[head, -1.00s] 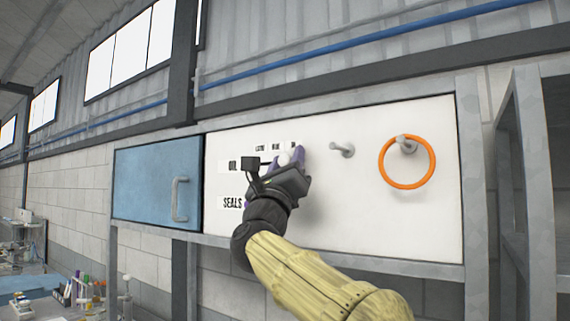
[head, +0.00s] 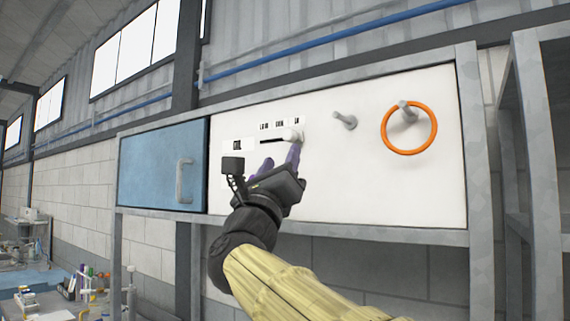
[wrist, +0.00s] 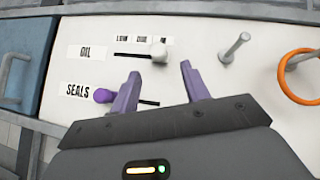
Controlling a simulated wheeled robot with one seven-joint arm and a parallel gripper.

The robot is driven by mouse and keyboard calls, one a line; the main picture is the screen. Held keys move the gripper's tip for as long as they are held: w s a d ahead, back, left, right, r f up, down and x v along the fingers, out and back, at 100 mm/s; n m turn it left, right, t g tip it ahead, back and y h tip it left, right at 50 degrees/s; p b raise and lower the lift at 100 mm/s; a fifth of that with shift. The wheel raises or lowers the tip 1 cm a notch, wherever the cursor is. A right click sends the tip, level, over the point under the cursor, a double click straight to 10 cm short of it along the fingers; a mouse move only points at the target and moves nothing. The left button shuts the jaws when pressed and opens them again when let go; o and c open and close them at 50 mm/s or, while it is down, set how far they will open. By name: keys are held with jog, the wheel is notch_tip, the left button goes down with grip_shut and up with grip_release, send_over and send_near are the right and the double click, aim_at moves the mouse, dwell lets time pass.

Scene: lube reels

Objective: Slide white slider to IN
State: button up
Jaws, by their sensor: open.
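The white slider (head: 292,135) is a round white knob at the right end of the upper black slot (head: 270,141), in the row labelled OIL. It sits below the rightmost of the small labels above the slot, which looks like IN. In the wrist view the white slider (wrist: 158,52) is just beyond the fingertips, between their lines. My gripper (head: 280,163) is open, below the knob and apart from it in the wrist view (wrist: 160,72). A purple knob (wrist: 104,96) sits at the left of the lower slot beside SEALS, partly behind my left finger in that view.
A blue cabinet door (head: 150,170) with a grey handle is left of the white panel (head: 400,200). Right of the slots, a bare grey peg (head: 345,121) sticks out, then another peg holds an orange ring (head: 432,138). A metal frame surrounds the panel.

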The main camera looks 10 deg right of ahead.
jog(key=b+v, duration=0.3)
jog(key=v, duration=0.5)
